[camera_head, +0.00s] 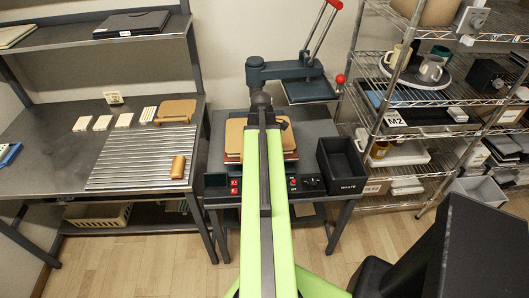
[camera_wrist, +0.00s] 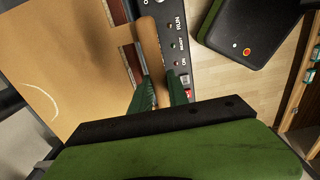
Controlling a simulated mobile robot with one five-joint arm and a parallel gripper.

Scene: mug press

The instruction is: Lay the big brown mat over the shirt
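The big brown mat (camera_head: 235,137) lies flat over the press bed in the head view, partly behind my arm. In the wrist view the mat (camera_wrist: 60,60) fills the left side and has a pale curved mark. A tan rounded handle (camera_wrist: 150,45) stands at its edge, joined by a short tab. My gripper (camera_wrist: 161,88) has its green fingers on both sides of the handle, closed against it. The head view hides my gripper behind my arm.
The press (camera_head: 290,68) has its upper plate swung to the back right, with a red-knobbed lever. A black bin (camera_head: 340,165) stands right of the bed. The left table holds a ribbed tray (camera_head: 140,160), a smaller brown mat (camera_head: 178,109) and a brown roller (camera_head: 178,167). Wire shelves stand right.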

